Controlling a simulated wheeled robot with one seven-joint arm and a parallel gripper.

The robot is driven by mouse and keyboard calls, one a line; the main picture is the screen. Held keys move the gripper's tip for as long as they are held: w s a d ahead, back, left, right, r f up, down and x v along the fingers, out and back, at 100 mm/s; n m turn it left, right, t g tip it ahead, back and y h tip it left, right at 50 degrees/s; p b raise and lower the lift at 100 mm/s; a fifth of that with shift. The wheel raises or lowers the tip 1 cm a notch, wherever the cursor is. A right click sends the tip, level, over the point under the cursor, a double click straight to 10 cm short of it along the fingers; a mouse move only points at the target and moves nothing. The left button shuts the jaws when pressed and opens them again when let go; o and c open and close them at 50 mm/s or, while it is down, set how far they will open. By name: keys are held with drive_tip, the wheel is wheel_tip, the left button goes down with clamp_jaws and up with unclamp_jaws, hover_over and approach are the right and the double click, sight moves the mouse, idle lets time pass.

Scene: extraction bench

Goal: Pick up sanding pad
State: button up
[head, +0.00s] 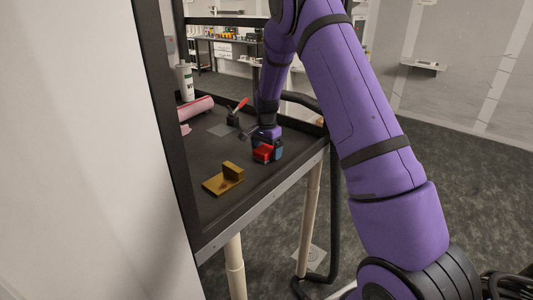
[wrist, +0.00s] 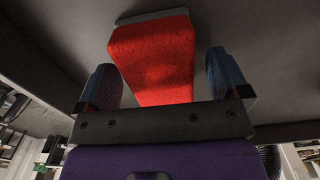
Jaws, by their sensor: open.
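The sanding pad appears to be the red block (head: 262,154) on the dark bench top, near its right edge. In the wrist view the red pad (wrist: 153,58), with a grey strip along its far edge, lies between my two blue fingers. My gripper (head: 272,149) is low over the bench at the pad. In the wrist view my gripper (wrist: 160,72) is open, with a visible gap between each finger and the pad. The palm hides the pad's near end.
A brown L-shaped block (head: 226,180) lies on the bench nearer the front. A red-handled tool (head: 236,112), a pink roll (head: 195,108) and a white bottle (head: 185,82) are farther back. A dark frame post (head: 166,120) stands at left.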

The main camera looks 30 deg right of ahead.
sight(267, 147)
drive_tip(key=c, duration=1)
wheel_tip(267, 147, up, 10)
drive_tip(key=shift+r, duration=0.1)
